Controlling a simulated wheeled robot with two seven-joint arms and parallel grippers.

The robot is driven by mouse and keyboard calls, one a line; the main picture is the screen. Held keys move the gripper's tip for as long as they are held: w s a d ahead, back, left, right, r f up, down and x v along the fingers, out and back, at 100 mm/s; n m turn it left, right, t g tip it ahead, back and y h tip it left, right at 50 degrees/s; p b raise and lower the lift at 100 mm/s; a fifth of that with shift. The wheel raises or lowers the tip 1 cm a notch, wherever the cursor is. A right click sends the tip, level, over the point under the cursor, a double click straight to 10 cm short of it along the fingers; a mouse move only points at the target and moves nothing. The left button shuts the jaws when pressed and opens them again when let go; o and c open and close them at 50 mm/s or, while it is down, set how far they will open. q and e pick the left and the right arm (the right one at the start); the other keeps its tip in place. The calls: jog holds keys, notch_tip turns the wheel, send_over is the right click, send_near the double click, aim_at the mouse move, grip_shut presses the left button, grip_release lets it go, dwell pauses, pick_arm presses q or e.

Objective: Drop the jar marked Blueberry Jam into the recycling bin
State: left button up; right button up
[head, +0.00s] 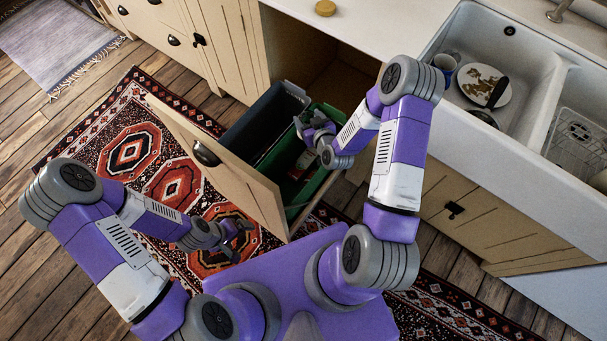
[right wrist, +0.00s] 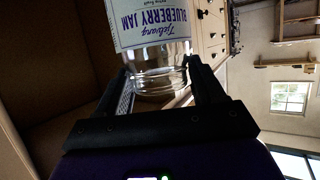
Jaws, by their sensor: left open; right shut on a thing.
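The jar marked Blueberry Jam (right wrist: 150,30) is clear glass with a white label, seen upside down in the right wrist view. My right gripper (right wrist: 160,84) is shut on it, a finger on each side. In the head view my right gripper (head: 309,126) is over the pull-out bin drawer, above the green bin (head: 312,186); the jar is hard to make out there. A dark blue-grey bin (head: 262,118) stands beside the green one. I cannot read which bin is for recycling. My left gripper (head: 240,232) is open and empty, low in front of the drawer.
The drawer front (head: 210,150) stands pulled out over the patterned rug (head: 135,150). A red and white item (head: 302,162) lies in the green bin. The counter and the sink (head: 530,85), holding a dirty plate (head: 484,84), are at the right. Open floor lies left.

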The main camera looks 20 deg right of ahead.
jog(key=shift+f+b, duration=2.1)
jog(key=shift+f, duration=1.1)
jog(key=o, duration=1.7)
jog(key=shift+o, duration=0.2)
jog(key=shift+s, duration=0.1)
jog(key=p+v, duration=0.2)
jog(key=v, duration=0.5)
jog(key=shift+s+r, duration=0.2)
jog(key=shift+f, duration=0.1)
